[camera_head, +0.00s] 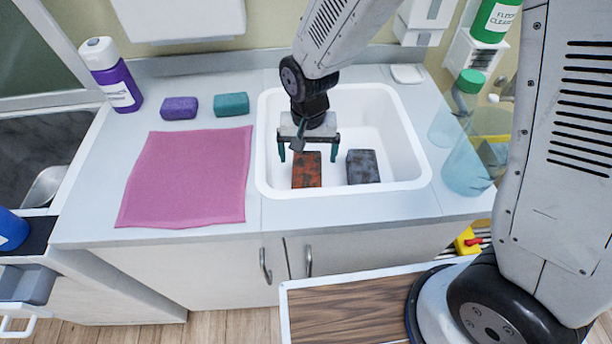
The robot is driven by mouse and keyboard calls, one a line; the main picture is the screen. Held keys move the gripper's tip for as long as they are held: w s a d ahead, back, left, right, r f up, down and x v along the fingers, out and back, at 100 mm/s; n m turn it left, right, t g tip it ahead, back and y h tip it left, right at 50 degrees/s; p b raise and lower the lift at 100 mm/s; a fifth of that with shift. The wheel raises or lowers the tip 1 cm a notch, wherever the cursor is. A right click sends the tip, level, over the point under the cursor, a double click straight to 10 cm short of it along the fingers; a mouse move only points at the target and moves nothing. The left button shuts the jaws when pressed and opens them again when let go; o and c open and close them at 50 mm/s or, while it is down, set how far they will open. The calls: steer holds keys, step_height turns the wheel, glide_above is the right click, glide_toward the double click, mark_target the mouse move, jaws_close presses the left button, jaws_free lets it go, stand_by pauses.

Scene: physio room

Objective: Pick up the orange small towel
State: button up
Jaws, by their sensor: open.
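An orange, dark-blotched small block (307,170), the only orange item that could be the small towel, lies in the white sink basin (400,178). Its far end is partly hidden by my gripper. My gripper (308,153) points down over the basin, with its two teal fingers apart and nothing visible between them. It appears above the far part of the orange block; the exact height gap is hard to tell. A grey-blue blotched block (362,167) lies to the right of the orange one, with a gap between them.
A pink cloth (187,177) lies flat on the counter left of the sink. Behind it are a purple sponge (179,108), a teal sponge (231,104) and a purple bottle (112,76). A clear bluish container (466,168) stands right of the sink. The basin's raised rim surrounds both blocks.

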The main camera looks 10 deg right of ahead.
mark_target(306, 169)
steer(key=f, duration=0.5)
steer(key=w+f, duration=0.1)
steer(key=f, duration=0.2)
steer(key=shift+a, duration=0.15)
steer(key=c, duration=1.2)
